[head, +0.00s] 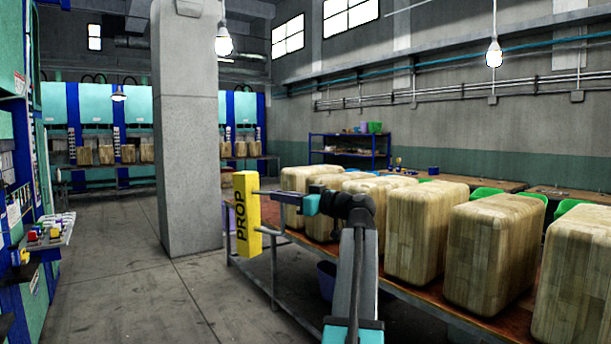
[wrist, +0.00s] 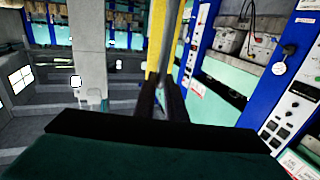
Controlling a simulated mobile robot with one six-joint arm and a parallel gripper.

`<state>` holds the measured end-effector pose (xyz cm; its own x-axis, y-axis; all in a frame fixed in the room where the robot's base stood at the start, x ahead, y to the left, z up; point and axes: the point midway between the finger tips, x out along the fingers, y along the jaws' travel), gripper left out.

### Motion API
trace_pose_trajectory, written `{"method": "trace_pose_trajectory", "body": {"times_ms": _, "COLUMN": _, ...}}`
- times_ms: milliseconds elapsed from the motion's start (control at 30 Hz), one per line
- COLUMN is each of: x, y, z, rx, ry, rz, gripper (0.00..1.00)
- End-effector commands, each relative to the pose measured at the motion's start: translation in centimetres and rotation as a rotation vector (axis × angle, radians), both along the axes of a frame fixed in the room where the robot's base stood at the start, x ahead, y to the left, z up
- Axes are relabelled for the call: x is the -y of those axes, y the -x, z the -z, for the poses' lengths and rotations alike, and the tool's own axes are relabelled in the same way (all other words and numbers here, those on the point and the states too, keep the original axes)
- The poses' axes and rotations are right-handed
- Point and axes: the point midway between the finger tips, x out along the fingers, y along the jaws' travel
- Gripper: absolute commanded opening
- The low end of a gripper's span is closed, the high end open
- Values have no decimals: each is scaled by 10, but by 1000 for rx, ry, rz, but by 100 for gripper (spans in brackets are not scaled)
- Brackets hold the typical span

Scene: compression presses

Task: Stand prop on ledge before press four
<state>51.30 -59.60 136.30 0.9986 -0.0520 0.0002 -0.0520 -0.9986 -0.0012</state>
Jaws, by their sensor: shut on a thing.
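The prop (head: 247,215) is a tall yellow block with PROP in black letters, upright in the head view. My gripper (head: 262,194) is shut on it from the right and holds it in the air beside the table's end. In the wrist view the prop (wrist: 158,50) is a yellow strip between the two dark fingers (wrist: 160,100). Presses with blue frames and teal panels stand at the left (head: 20,180) and along the back (head: 97,103). I cannot tell which is press four or make out its ledge.
A long table (head: 258,277) with several large wooden blocks (head: 427,230) fills the right. A concrete pillar (head: 187,130) stands left of centre. A panel with coloured knobs (head: 45,236) juts out at the left. The floor (head: 130,285) between is clear.

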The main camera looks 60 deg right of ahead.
Motion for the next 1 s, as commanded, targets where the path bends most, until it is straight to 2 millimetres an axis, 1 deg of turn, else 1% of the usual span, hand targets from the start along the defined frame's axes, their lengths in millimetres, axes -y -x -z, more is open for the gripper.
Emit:
{"method": "trace_pose_trajectory", "body": {"times_ms": 33, "x": -10, "y": -12, "z": 13, "rx": 3, "ry": -4, "rz": -25, "gripper": 0}}
{"method": "trace_pose_trajectory", "body": {"times_ms": 100, "x": -22, "y": -28, "z": 30, "rx": 3, "ry": -3, "rz": -58, "gripper": 0}}
{"method": "trace_pose_trajectory", "body": {"times_ms": 267, "x": -51, "y": -60, "z": 68, "rx": 2, "ry": -3, "rz": -133, "gripper": 0}}
{"method": "trace_pose_trajectory", "body": {"times_ms": 500, "x": -100, "y": -104, "z": 124, "rx": 4, "ry": -5, "rz": -242, "gripper": 0}}
{"method": "trace_pose_trajectory", "body": {"times_ms": 767, "x": -162, "y": -144, "z": 182, "rx": 4, "ry": -5, "rz": -361, "gripper": 0}}
{"method": "trace_pose_trajectory", "body": {"times_ms": 967, "x": -215, "y": -168, "z": 226, "rx": 3, "ry": -4, "rz": -451, "gripper": 0}}
{"method": "trace_pose_trajectory", "body": {"times_ms": 1000, "x": -226, "y": -173, "z": 234, "rx": 4, "ry": -4, "rz": -470, "gripper": 0}}
